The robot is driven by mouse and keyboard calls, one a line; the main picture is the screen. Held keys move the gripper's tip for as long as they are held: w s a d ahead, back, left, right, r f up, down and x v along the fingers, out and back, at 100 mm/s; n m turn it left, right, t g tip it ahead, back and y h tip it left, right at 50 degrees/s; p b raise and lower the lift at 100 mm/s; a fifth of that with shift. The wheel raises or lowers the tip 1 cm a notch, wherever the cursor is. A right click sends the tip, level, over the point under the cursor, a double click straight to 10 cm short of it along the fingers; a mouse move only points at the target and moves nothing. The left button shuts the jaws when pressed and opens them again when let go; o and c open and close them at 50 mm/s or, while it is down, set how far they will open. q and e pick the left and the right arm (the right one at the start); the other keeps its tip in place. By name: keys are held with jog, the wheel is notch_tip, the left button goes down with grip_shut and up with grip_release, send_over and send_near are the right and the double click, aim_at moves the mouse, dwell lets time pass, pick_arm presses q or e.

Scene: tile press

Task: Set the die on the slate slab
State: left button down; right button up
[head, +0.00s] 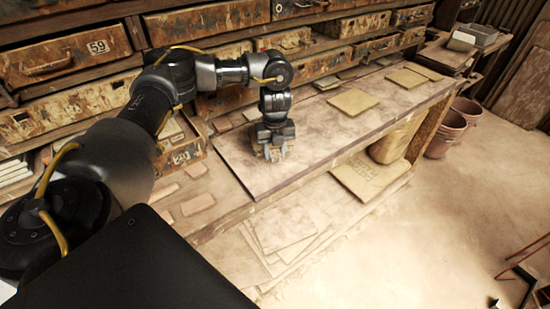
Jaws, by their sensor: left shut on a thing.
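My left gripper (273,150) points down over the near-left part of the workbench. It is shut on a small tan piece, which I take to be the die; the fingers hide most of it. I cannot tell whether the piece touches the surface below. Under it lies a long, flat, dusty brown board (234,166) with a dark front edge. I cannot tell for sure which surface is the slate slab. My right gripper is not in view.
Flat tan tiles (353,102) lie farther along the bench. Worn drawers (205,22) line the back, one pulled open (181,153) left of the gripper. Loose sheets (285,222) lie on the lower shelf. Reddish pots (446,135) stand on the floor at right.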

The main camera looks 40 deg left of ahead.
aim_at(275, 166)
pick_arm(q)
jog(key=shift+w+a+f, duration=0.3)
jog(key=shift+w+f, duration=0.05)
jog(key=shift+f, duration=1.75)
jog(key=shift+f, duration=0.1)
jog(key=c, duration=0.9)
grip_release()
notch_tip(275, 166, up, 12)
jog(key=shift+r+p, duration=0.15)
jog(key=shift+p, duration=0.15)
